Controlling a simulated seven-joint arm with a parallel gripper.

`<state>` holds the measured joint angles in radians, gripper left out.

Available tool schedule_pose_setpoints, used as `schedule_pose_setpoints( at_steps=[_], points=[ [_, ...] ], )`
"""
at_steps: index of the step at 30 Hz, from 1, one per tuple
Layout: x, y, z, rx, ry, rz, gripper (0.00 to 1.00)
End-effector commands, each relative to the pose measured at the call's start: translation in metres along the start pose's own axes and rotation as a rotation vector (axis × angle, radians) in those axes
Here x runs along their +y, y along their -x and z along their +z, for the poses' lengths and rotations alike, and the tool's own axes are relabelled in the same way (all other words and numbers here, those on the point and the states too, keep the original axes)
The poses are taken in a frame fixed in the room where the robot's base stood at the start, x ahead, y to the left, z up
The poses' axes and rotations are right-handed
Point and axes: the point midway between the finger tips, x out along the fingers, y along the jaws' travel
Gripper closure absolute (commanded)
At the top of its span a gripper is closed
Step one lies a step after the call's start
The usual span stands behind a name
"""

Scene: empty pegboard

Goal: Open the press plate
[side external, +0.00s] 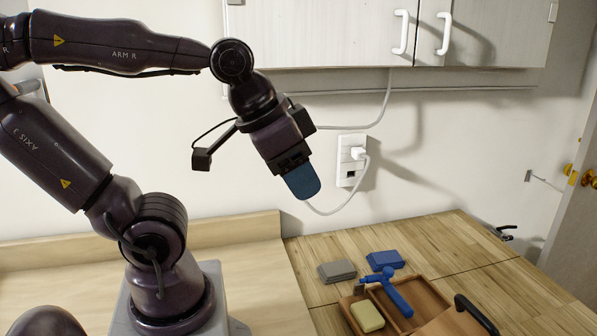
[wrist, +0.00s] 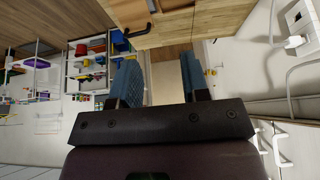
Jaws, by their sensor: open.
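No part is clearly recognisable as a press plate. A brown, flat-topped thing with a curved black handle (side external: 476,314) is cut off by the bottom edge of the side view, and it may be the press. My gripper (side external: 303,181) hangs in the air in front of the wall, well above and to the left of it, tilted down to the right. Its two blue fingers stand apart with nothing between them in the wrist view (wrist: 160,78). In the side view the fingers overlap.
A wooden tray (side external: 431,293) holds a yellow block (side external: 367,316) and a blue tool (side external: 393,291). Grey (side external: 337,271) and blue (side external: 385,260) blocks lie behind it. White cupboards (side external: 330,30) hang above. A cable runs from the wall socket (side external: 350,160). The rear right tabletop is mostly clear.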

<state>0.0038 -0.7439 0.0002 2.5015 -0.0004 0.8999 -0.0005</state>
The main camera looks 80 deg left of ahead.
Motion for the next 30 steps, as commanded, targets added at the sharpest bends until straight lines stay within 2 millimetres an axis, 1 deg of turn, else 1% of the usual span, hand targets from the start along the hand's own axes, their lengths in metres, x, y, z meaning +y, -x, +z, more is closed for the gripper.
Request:
schedule_pose_setpoints(
  at_steps=[16,19,22,24,26,27,29,30],
  points=[
    [-0.001,0.002,-0.001,0.008,0.003,-0.002,0.58],
    [-0.005,-0.001,0.000,-0.003,0.020,-0.012,0.58],
    [-0.011,-0.014,0.002,-0.073,0.043,-0.036,0.58],
    [-0.013,-0.027,-0.003,-0.136,0.051,-0.058,0.58],
    [-0.015,-0.040,-0.010,-0.193,0.048,-0.071,0.58],
    [-0.015,-0.050,-0.016,-0.227,0.027,-0.072,0.58],
    [-0.014,-0.066,-0.026,-0.273,-0.030,-0.060,0.58],
    [-0.013,-0.077,-0.033,-0.299,-0.078,-0.043,0.58]
  ],
)
